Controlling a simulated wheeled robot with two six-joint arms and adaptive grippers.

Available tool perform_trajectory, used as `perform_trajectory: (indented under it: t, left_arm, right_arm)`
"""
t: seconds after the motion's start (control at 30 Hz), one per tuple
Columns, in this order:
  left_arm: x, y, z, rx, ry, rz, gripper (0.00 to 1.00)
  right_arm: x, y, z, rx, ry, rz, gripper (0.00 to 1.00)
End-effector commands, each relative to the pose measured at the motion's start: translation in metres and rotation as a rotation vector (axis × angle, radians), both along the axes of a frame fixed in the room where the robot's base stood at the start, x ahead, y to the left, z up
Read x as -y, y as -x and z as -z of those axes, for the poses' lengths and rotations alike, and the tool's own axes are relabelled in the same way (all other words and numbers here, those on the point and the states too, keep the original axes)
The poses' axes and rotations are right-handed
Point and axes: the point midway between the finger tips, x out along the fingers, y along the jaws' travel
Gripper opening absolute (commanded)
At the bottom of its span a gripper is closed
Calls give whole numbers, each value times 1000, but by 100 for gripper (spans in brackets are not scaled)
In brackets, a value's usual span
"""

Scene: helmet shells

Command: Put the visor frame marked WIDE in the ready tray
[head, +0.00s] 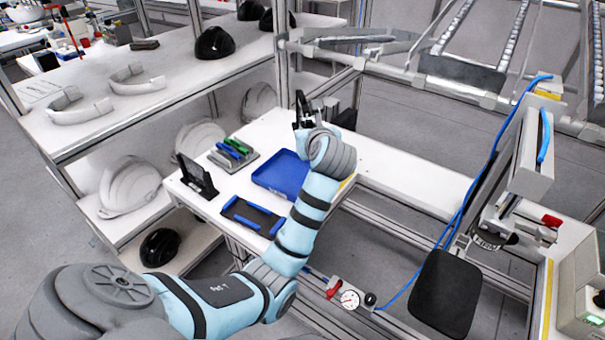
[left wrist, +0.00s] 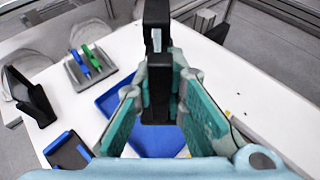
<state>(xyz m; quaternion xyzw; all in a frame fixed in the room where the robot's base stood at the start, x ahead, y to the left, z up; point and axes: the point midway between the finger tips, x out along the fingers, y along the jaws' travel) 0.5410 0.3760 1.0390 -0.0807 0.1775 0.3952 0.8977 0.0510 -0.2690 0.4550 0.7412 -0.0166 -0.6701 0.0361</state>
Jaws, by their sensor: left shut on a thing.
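My left gripper (head: 304,124) is over the far part of the white table. In the left wrist view its teal fingers (left wrist: 159,100) are shut on an upright black part (left wrist: 156,35) with a pale patch. The part also shows as a dark shape in the head view (head: 300,102). I cannot read any WIDE mark on it or tell its full shape. A blue tray (head: 270,180) lies on the table, nearer than the gripper; it shows behind the fingers in the left wrist view (left wrist: 110,99). No label is readable on it. My right gripper is not in view.
A dark tablet on a stand (head: 196,178), a rack with green and blue items (head: 234,153) and a dark blue-edged tray (head: 250,215) stand left of the blue tray. Shelves with helmet shells (head: 128,187) are at left. The table's right part (head: 415,178) is clear.

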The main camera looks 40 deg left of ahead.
Motion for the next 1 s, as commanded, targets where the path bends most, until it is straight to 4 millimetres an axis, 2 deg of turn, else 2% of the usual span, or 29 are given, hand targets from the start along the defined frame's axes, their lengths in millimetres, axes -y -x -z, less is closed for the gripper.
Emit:
perform_trajectory:
  t: [0.03,0.2,0.43,0.53,0.63,0.93,0.97,1.0]
  left_arm:
    - [0,1,25,-8,-1,0,0]
    - [0,0,86,-4,-1,-1,0]
    - [0,0,122,-1,0,-2,0]
    - [0,0,143,-2,-1,-2,0]
    - [0,0,154,1,-1,-2,0]
    - [0,0,156,2,-1,-3,0]
    - [0,0,155,1,0,-3,16]
    - [0,0,155,1,0,-3,23]
  right_arm:
    - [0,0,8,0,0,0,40]
    - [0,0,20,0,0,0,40]
    - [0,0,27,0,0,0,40]
    - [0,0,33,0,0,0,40]
    - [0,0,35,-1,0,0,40]
    - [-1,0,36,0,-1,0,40]
    - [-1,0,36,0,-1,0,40]
    - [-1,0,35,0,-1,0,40]
